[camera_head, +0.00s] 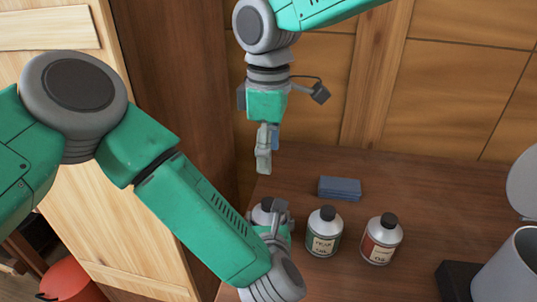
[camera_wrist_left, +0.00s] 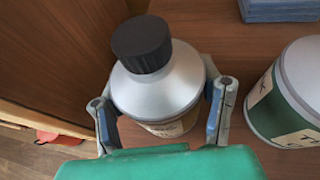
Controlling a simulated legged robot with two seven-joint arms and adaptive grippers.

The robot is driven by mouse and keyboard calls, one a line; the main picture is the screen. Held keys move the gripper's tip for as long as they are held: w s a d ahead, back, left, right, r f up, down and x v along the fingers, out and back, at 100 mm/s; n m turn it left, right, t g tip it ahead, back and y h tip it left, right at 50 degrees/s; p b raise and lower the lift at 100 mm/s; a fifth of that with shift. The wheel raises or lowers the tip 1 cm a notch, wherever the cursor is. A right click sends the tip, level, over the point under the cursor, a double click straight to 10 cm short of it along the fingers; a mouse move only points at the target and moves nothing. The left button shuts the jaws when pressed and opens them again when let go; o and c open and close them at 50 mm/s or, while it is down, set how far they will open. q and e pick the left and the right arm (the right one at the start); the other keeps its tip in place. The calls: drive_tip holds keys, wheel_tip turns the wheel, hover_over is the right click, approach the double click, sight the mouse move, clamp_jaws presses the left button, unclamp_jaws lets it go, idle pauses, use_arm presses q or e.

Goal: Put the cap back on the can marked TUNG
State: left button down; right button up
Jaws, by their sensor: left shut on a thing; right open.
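A silver-shouldered can (camera_wrist_left: 165,90) with a black cap (camera_wrist_left: 141,44) seated on its neck stands between the fingers of my left gripper (camera_wrist_left: 162,98) in the left wrist view. My left gripper is shut around its body. In the head view this can (camera_head: 262,214) is partly hidden by my left gripper (camera_head: 277,216). Its label is mostly covered and I cannot read it, so I cannot tell if it says TUNG. My right gripper (camera_head: 264,158) is open and empty, pointing down above and behind the can, seen nearly edge-on.
A green can (camera_head: 323,232), its label seeming to read TEAK OIL, and a red can (camera_head: 381,239) stand to the right, both black-capped. A blue block (camera_head: 339,188) lies behind them. A grey open container (camera_head: 508,270) is at far right. The back-right bench (camera_head: 440,190) is clear.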

use_arm(q)
drive_tip(key=shift+c, duration=1.9)
unclamp_jaws()
drive_tip(key=shift+s, duration=0.1)
drive_tip(key=v, duration=1.1)
drive_tip(key=shift+s+r, duration=0.2)
drive_tip(key=shift+s, duration=0.1)
drive_tip(key=shift+s, duration=0.1)
